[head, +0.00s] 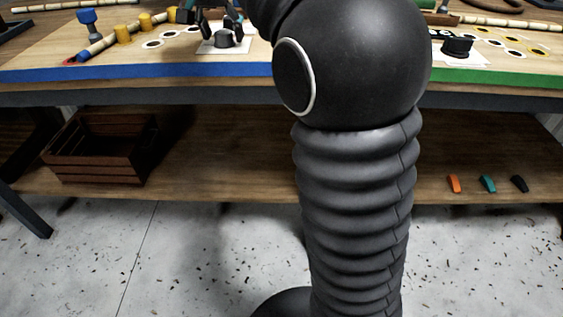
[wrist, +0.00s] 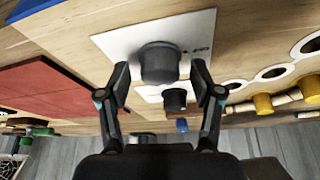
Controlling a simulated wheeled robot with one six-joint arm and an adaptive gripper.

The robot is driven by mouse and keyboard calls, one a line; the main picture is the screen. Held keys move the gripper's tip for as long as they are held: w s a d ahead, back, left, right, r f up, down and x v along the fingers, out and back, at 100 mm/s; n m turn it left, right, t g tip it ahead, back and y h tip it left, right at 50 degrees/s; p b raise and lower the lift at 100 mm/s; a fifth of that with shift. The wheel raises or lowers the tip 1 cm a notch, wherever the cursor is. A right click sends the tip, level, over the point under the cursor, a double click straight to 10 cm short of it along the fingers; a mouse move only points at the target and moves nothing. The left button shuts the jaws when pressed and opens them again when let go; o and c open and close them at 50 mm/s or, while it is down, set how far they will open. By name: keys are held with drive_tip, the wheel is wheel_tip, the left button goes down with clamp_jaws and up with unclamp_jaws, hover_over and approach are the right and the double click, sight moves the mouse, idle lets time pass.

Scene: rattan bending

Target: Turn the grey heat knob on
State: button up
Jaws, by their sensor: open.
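My arm hides the middle of the bench in the head view.
A dark knob (head: 457,46) sits on the green-edged right board; a smaller dark knob (wrist: 174,100) shows in the wrist view. A brown crate (head: 98,148) is on the lower shelf.

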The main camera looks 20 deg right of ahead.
drive_tip(key=n+y, duration=0.1)
drive_tip(key=n, duration=0.1)
drive_tip(key=n+b, duration=0.1)
drive_tip(key=n, duration=0.1)
drive_tip(key=shift+d+f+n+t+y+b, duration=0.15)
drive_tip(key=shift+n+t+y+b, duration=0.15)
drive_tip(key=shift+n+t+y, duration=0.1)
drive_tip(key=d+p+v, duration=0.1)
drive_tip(key=p+v, duration=0.1)
drive_tip(key=v, duration=1.2)
drive_tip(key=s+d+f+n+b, duration=0.1)
drive_tip(key=s+f+b, duration=0.1)
drive_tip(key=s+f, duration=0.9)
drive_tip(key=s+d+f+b, duration=0.1)
drive_tip(key=s+f+b, duration=0.1)
drive_tip(key=s+f, duration=0.9)
drive_tip(key=shift+f+n+t+y, duration=0.4)
drive_tip(key=shift+f, duration=2.55)
drive_tip(key=shift+d, duration=0.15)
